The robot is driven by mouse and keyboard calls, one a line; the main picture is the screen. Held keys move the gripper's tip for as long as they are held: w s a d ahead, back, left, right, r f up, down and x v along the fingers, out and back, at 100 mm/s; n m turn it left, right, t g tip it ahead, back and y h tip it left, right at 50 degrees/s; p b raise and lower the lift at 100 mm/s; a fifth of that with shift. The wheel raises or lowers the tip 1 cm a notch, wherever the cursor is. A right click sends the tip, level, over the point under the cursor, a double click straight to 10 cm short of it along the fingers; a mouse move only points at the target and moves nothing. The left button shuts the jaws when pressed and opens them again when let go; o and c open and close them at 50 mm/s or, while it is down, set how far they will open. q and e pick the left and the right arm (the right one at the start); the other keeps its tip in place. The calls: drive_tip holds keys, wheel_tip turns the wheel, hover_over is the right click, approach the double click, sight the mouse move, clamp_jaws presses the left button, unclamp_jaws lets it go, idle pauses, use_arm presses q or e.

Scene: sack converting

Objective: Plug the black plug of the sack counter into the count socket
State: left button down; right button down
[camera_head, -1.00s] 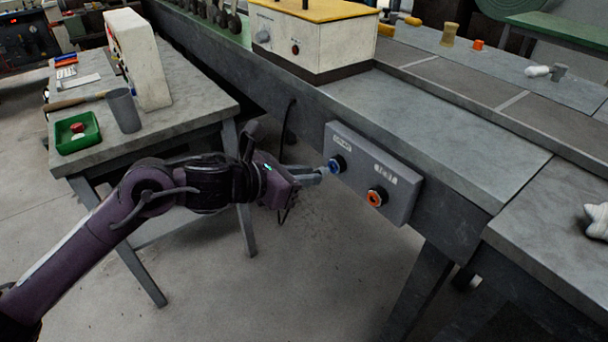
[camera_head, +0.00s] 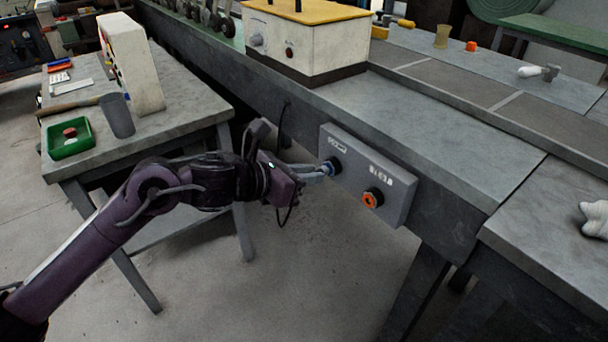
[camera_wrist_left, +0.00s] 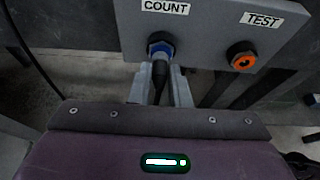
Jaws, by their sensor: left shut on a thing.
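The grey socket panel (camera_head: 397,187) is on the side of the long bench. The count socket (camera_head: 333,166) has a blue ring and sits on the panel's left; in the left wrist view it is under the COUNT label (camera_wrist_left: 165,7). My left gripper (camera_head: 322,171) is shut on the black plug (camera_wrist_left: 160,73), which points at the count socket. The plug's front end meets the blue ring in the wrist view; how deep it sits I cannot tell. The orange test socket (camera_head: 372,198) is empty. My right gripper is not in view.
A side table (camera_head: 175,130) at left holds a green tray (camera_head: 82,145), a grey cup (camera_head: 117,116) and a white box (camera_head: 130,62). The floor below the panel is clear.

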use_arm(q)
drive_tip(key=shift+d, duration=0.1)
drive_tip(key=c, duration=1.3)
unclamp_jaws()
